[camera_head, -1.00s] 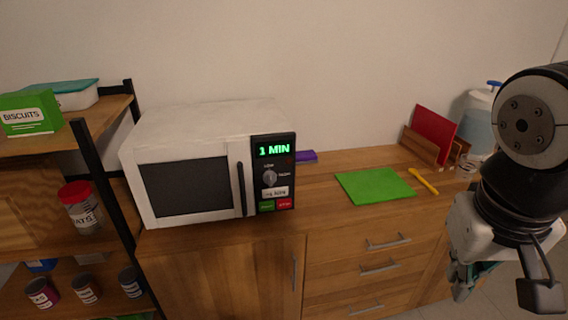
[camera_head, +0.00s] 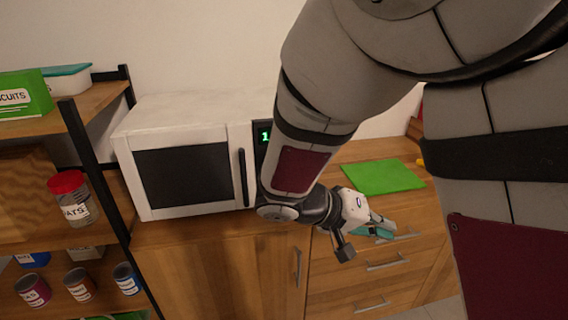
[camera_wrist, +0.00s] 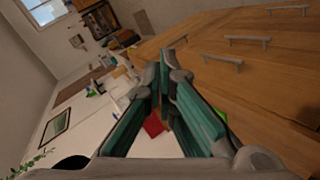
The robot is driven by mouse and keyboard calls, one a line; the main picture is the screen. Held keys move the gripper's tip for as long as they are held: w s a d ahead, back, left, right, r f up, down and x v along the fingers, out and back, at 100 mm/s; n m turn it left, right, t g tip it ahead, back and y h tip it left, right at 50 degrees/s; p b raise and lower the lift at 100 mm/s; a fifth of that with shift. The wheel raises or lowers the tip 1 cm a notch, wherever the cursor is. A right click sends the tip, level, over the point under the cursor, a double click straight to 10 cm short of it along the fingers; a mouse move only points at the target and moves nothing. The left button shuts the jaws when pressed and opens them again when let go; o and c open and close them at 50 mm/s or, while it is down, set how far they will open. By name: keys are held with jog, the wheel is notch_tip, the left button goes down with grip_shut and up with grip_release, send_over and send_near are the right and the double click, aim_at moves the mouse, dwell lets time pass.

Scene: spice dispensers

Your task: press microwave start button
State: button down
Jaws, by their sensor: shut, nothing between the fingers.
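The white microwave (camera_head: 182,112) stands on the wooden cabinet at the centre left of the head view, its door shut. Its control panel (camera_head: 261,135) is mostly hidden behind my arm; only a bit of the green display shows, and the start button is hidden. My gripper (camera_head: 388,229) is right of the microwave, in front of the cabinet drawers, with teal fingers pointing right, away from the panel. In the wrist view my gripper (camera_wrist: 168,62) has its fingertips close together with nothing between them.
A green mat (camera_head: 382,177) lies on the cabinet top behind my gripper. Drawer handles (camera_head: 386,262) stick out from the cabinet front. A shelf with a black post (camera_head: 92,165) holds a jar (camera_head: 72,198), cans and boxes at the left. A red object (camera_wrist: 153,125) shows in the wrist view.

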aim_at(272, 220)
jog(key=w+a+f+n+t+b, duration=0.1)
jog(key=w+a+f+t, duration=0.2)
jog(key=a, duration=0.4)
jog(key=w+a+f+n+t+y+b, duration=0.1)
jog(key=w+a+f+n+t, duration=0.1)
jog(key=a+f+t, duration=0.3)
jog(key=w+a+f+n+t+y+b, duration=0.1)
jog(key=w+a+f+n+t, duration=0.1)
jog(key=a, duration=0.7)
notch_tip(272, 220, down, 3)
jog(key=w+t, duration=0.1)
jog(key=t, duration=0.1)
jog(key=shift+w+a+r+t, duration=0.15)
jog(key=shift+w+r+t, duration=0.05)
jog(key=shift+w+t, duration=0.15)
jog(key=shift+w, duration=0.1)
jog(key=w+b, duration=0.1)
jog(key=w, duration=0.1)
jog(key=w+a+b, duration=0.1)
jog(key=w, duration=0.1)
jog(key=w+a+b, duration=0.1)
jog(key=w, duration=0.2)
jog(key=shift+w+f, duration=0.1)
jog(key=shift+w+a+b, duration=0.2)
jog(key=shift+w+b, duration=0.2)
jog(key=shift+w, duration=0.15)
jog(key=shift+w, duration=0.1)
jog(key=shift+w+a+b, duration=0.1)
jog(key=shift+w+b, duration=0.2)
jog(key=shift+b, duration=0.05)
